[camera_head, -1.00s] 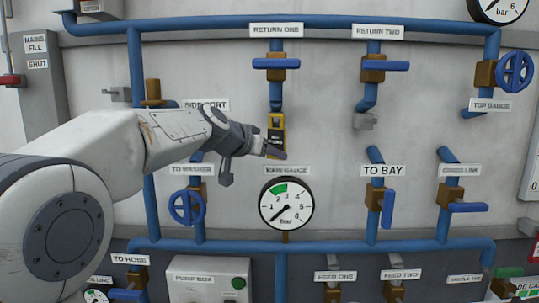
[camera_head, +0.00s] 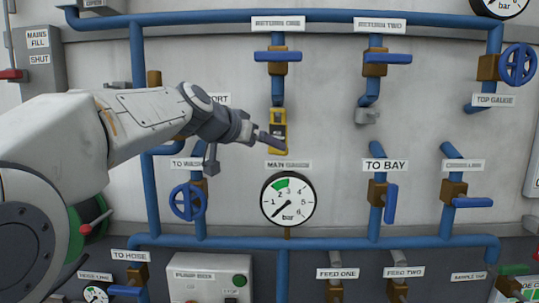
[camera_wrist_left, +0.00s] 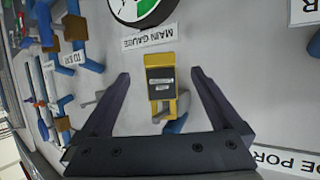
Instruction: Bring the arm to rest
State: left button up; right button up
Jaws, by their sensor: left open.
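My left arm comes in from the left in the head view. Its gripper (camera_head: 272,142) is in front of the wall, just left of and partly over a yellow and black piece (camera_head: 279,117) at the end of the blue pipe under RETURN ONE. In the left wrist view the gripper (camera_wrist_left: 159,76) is open, its two fingers apart. The yellow and black piece (camera_wrist_left: 161,84) shows between the fingers, with clear space on both sides. Whether it lies deep between them or beyond the tips I cannot tell. My right gripper is not in view.
The MAIN GAUGE dial (camera_head: 288,199) is just below the gripper. A blue valve handle (camera_head: 277,55) is above it. A blue handwheel (camera_head: 188,201) is below the forearm. The TO BAY lever (camera_head: 391,203) is to the right. Bare wall (camera_head: 325,115) lies right of the gripper.

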pick_arm(q)
jog(key=b+v, duration=0.2)
jog(key=v, duration=0.3)
jog(key=s+a+f+n+g+y, duration=0.2)
jog(key=a+f, duration=0.2)
jog(key=f, duration=0.9)
jog(key=s+a+f+n+g+y, duration=0.2)
jog(key=a+f, duration=0.1)
jog(key=f, duration=0.9)
jog(key=s+a+f+n+g+y, duration=0.1)
jog(key=s+a+f+g, duration=0.2)
jog(key=s+f, duration=0.65)
jog(key=s+a+f+n+g+y, duration=0.1)
jog(key=s+a+f+g+y, duration=0.1)
jog(key=s+f, duration=0.75)
jog(key=s+d+f+m+g+h+b, duration=0.1)
jog(key=s+d+m+b, duration=0.5)
jog(key=s+d, duration=0.6)
jog(key=shift+d+f+m+g, duration=0.25)
jog(key=shift+d+m+g, duration=0.4)
jog(key=shift+g, duration=0.25)
